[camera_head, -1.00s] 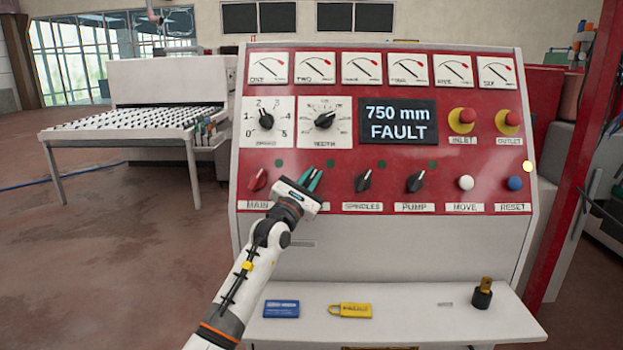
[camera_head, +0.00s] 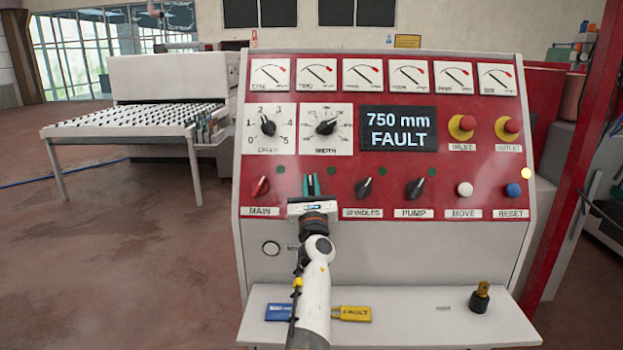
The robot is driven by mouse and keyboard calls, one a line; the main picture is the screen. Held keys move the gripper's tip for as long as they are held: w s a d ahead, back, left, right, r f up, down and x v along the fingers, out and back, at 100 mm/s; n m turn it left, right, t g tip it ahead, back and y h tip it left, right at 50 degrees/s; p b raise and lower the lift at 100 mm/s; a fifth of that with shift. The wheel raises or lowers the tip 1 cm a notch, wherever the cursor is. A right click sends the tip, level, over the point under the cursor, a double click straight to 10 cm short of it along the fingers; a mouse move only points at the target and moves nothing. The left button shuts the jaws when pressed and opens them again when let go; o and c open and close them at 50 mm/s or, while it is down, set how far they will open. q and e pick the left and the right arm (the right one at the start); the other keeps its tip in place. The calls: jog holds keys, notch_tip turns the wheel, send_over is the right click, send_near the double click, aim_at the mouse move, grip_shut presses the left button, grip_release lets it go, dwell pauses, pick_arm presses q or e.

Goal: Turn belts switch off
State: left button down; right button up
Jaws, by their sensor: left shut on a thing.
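The red control panel (camera_head: 450,170) faces me, with a row of switches along its lower part. My left gripper (camera_head: 311,185) is at this row, between the red MAIN switch (camera_head: 260,188) and the black SPINDLES switch (camera_head: 363,188). Its green fingers point straight up in the picture and are shut on the belts switch, which they and the gripper body hide along with its label. The SPINDLES switch and the black PUMP switch (camera_head: 414,188) are tilted to the right. My right gripper is not in view.
The display (camera_head: 398,128) reads "750 mm FAULT". White MOVE (camera_head: 465,189) and blue RESET (camera_head: 513,190) buttons are on the right. The shelf below bears a blue tag (camera_head: 278,312), a yellow FAULT tag (camera_head: 352,313) and a black-and-brass object (camera_head: 480,297).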

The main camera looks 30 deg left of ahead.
pick_arm(q)
jog(key=n+g+y, duration=0.1)
jog(key=n+g, duration=0.1)
jog(key=n, duration=0.1)
jog(key=shift+f+y, duration=0.2)
jog(key=shift+y, duration=0.2)
jog(key=shift+a+f+n+g+y+b, duration=0.1)
jog(key=shift+n+g+y+b, duration=0.4)
jog(key=shift+n+g, duration=0.75)
jog(key=shift+f+n+g+y+b, duration=0.15)
jog(key=shift+n+g+y, duration=0.8)
jog(key=shift+n, duration=0.5)
jog(key=shift+r+g, duration=0.1)
jog(key=shift+g, duration=0.2)
jog(key=c, duration=1.4)
grip_release()
jog(key=shift+s+r, duration=0.1)
jog(key=shift+s, duration=0.05)
jog(key=shift+w, duration=0.2)
